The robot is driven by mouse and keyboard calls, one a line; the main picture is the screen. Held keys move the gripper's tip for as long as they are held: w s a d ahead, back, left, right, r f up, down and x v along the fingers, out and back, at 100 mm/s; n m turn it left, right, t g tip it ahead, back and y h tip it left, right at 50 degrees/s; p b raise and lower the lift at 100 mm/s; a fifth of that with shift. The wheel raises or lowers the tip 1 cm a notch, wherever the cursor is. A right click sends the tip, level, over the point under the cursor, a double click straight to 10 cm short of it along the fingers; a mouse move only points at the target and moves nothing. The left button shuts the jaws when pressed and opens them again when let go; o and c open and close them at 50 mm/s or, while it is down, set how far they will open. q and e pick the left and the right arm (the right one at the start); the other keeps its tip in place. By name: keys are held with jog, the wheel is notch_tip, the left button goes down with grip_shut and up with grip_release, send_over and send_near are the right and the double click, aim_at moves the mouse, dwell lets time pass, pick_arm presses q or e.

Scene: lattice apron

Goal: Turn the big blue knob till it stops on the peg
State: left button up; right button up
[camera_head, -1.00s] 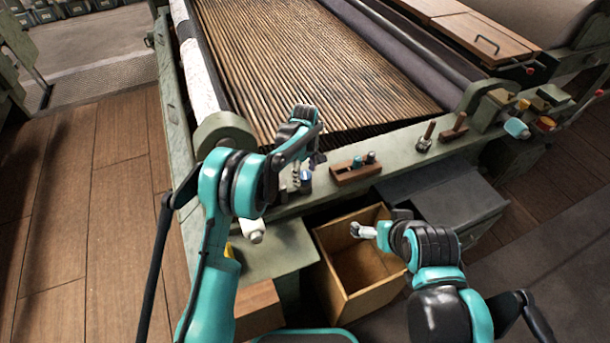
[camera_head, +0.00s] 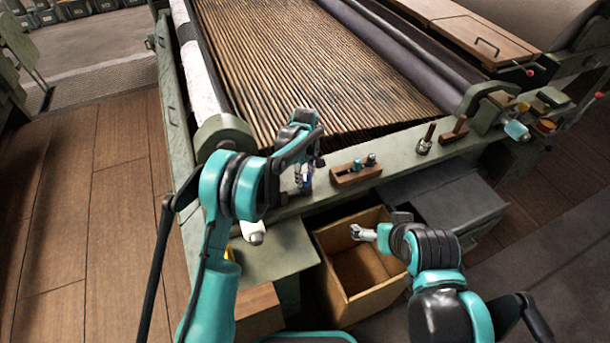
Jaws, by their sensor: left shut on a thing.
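My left gripper (camera_head: 304,179) points down at the apron's front rail, left of a small wooden block. I cannot make out the peg or how far the knob is turned. My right gripper (camera_head: 358,232) hangs over the open wooden box, away from the rail. Its fingers are too small to tell whether they are open or shut.
Wooden-handled tools (camera_head: 427,138) stand farther right. An open wooden box (camera_head: 385,295) is below. The slatted lattice (camera_head: 310,65) lies behind.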

pick_arm(q)
jog(key=m, duration=0.7)
jog(key=shift+m, duration=0.4)
jog(key=m, duration=0.7)
jog(key=shift+p, duration=0.3)
jog(key=m, duration=0.3)
jog(key=shift+m, duration=0.4)
jog(key=m, duration=0.4)
jog(key=shift+m, duration=0.3)
jog(key=m, duration=0.3)
jog(key=shift+m, duration=1.9)
